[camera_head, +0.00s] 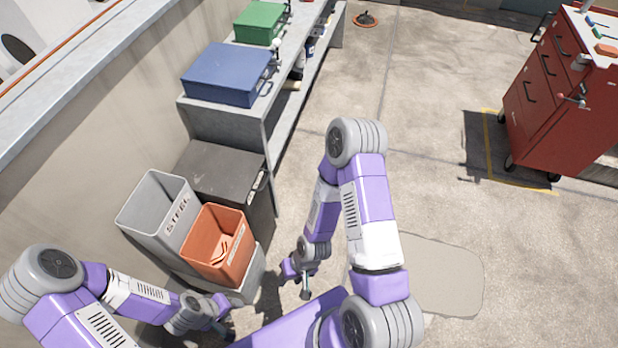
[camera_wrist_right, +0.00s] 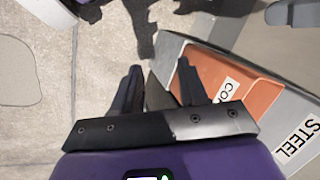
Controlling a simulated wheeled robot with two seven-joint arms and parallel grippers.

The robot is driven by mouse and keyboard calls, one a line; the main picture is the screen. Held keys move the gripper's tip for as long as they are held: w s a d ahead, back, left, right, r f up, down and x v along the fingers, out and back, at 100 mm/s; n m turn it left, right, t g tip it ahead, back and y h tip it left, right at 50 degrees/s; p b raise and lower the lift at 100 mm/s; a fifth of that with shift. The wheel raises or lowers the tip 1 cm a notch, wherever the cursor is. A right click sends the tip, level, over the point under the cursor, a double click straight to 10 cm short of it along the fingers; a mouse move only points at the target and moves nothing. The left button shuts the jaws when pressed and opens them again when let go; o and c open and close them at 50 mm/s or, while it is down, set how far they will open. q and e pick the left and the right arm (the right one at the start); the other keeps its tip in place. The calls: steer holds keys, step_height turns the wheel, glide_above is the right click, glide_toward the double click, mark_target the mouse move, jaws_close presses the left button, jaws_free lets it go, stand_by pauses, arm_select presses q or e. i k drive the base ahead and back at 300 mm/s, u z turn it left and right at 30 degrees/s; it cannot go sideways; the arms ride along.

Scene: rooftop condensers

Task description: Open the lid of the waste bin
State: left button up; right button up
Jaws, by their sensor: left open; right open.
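The dark grey waste bin (camera_head: 222,172) stands against the wall side, behind two open scrap bins and in front of a bench. Its flat lid looks shut, and a small pale label shows on its right-hand face. My right gripper (camera_head: 303,282) is open and empty, low over the floor to the right of the bins and apart from the waste bin. In the right wrist view its two fingers (camera_wrist_right: 160,75) are spread, with a dark surface partly hidden beyond them. My left gripper (camera_head: 226,326) is in front of the orange bin, partly hidden, with nothing seen in it.
A grey bin marked STEEL (camera_head: 150,205) and an orange bin (camera_head: 228,232) stand before the waste bin. A bench (camera_head: 182,108) holds a blue case (camera_head: 228,72) and a green case (camera_head: 262,20). A red tool cabinet (camera_head: 545,90) stands right.

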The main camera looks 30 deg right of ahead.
mark_target(214, 170)
steer(key=z, duration=1.95)
steer(key=i, duration=0.35)
steer(key=u, duration=2.2)
